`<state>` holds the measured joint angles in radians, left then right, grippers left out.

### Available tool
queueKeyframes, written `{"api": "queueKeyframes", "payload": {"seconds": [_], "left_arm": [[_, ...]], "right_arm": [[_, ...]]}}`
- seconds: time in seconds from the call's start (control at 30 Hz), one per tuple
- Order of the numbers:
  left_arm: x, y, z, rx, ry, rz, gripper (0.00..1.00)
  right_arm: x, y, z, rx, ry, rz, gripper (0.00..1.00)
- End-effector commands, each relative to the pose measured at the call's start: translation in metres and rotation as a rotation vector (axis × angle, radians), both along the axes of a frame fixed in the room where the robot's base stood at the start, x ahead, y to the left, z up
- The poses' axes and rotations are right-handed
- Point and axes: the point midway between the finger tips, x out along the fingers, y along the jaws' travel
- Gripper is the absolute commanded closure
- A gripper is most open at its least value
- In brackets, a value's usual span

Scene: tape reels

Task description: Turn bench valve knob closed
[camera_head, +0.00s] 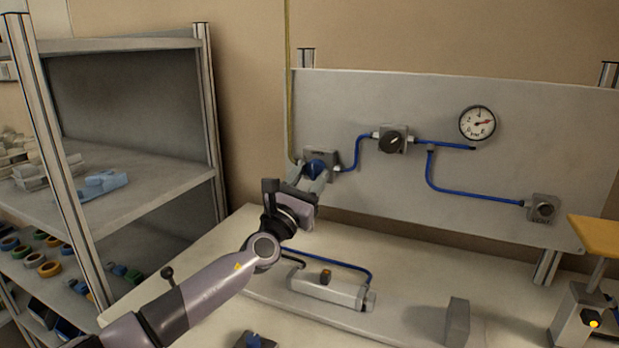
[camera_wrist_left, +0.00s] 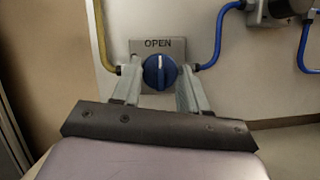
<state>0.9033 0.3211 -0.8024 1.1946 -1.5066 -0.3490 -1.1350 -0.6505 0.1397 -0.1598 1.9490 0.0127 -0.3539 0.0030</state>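The blue valve knob (camera_head: 316,167) sits on a grey plate at the left end of the upright panel. In the left wrist view the knob (camera_wrist_left: 153,73) shows a white line standing upright, below the word OPEN on its plate (camera_wrist_left: 137,47). My left gripper (camera_head: 313,179) is at the knob, facing the panel. In the left wrist view its two fingers (camera_wrist_left: 160,84) stand on either side of the knob, with small gaps visible, so it looks open. Whether a fingertip touches the knob is hard to tell. My right gripper is not in view.
The panel (camera_head: 480,100) carries blue tubing, a black dial (camera_head: 393,140), a gauge (camera_head: 477,123) and another knob (camera_head: 543,209). A yellow hose (camera_wrist_left: 101,40) joins the valve. The bench (camera_head: 400,265) below holds a grey fixture (camera_head: 328,289) and a block (camera_head: 457,322). A shelf (camera_head: 140,178) stands left.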

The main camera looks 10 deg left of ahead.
Motion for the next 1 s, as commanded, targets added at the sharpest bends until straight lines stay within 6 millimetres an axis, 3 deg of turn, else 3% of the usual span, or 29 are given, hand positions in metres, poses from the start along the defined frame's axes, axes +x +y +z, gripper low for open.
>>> {"api": "queueKeyframes", "payload": {"seconds": [0.47,1.0], "left_arm": [[-0.0004,-0.0012,-0.0007,-0.070,0.014,-0.002,0.87],[-0.0011,-0.0047,-0.0004,-0.514,0.101,-0.002,0.87]], "right_arm": [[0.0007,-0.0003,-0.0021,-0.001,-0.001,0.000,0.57],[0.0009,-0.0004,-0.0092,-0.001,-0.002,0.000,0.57]]}}
